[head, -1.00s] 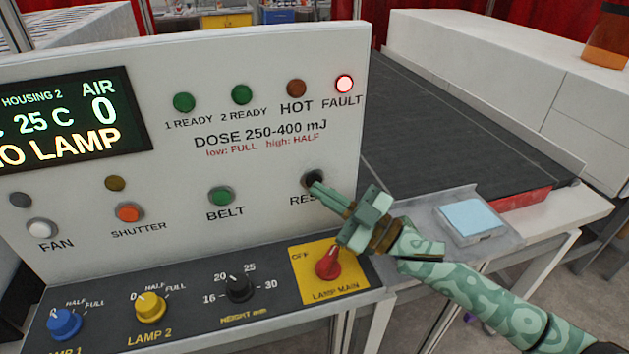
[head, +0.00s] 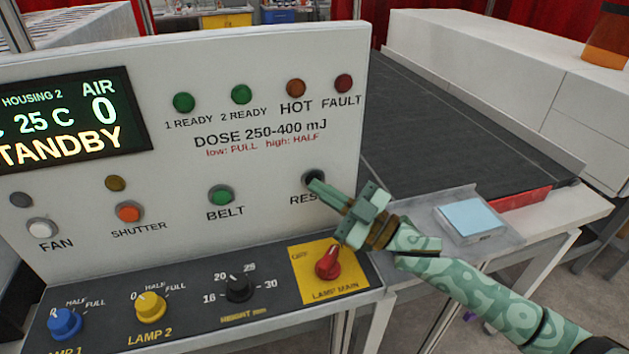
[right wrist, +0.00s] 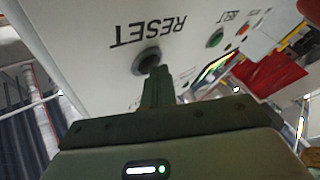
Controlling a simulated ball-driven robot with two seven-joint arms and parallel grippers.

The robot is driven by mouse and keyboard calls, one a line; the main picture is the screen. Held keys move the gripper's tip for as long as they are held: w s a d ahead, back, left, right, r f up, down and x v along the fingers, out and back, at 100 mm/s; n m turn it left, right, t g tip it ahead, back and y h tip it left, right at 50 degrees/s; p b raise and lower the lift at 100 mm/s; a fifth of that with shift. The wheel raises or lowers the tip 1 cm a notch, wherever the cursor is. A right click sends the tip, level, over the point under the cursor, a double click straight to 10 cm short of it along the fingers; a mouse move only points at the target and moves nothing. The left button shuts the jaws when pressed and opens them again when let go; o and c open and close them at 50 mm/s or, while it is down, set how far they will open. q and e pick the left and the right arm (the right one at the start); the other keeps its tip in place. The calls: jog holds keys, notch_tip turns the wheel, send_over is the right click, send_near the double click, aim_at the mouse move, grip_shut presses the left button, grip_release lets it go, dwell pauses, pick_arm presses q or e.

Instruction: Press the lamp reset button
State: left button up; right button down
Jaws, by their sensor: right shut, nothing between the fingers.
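The black reset button (head: 313,177) is on the pale control panel (head: 270,125), above a label partly hidden by my right gripper. My right gripper (head: 317,186) is shut and empty, with its fingertips at the button; I cannot tell whether they still touch it. In the right wrist view, the button (right wrist: 147,62) sits beside the upside-down RESET label, just past the shut fingertips (right wrist: 157,70). The display (head: 75,120) reads STANDBY, partly cut off. The red FAULT lamp (head: 344,83) is dark. My left gripper is out of view.
The red LAMP MAIN knob (head: 328,263) on its yellow plate lies just below my right gripper. The green BELT button (head: 221,196) is to the left. A dark conveyor belt (head: 430,130) and a light-blue pad (head: 470,217) lie to the right.

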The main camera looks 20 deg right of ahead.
jog(key=shift+s+p, duration=0.45)
jog(key=shift+s, duration=0.4)
jog(key=s+p, duration=0.2)
jog(key=s, duration=0.3)
jog(key=shift+d, duration=0.15)
dwell(0.8)
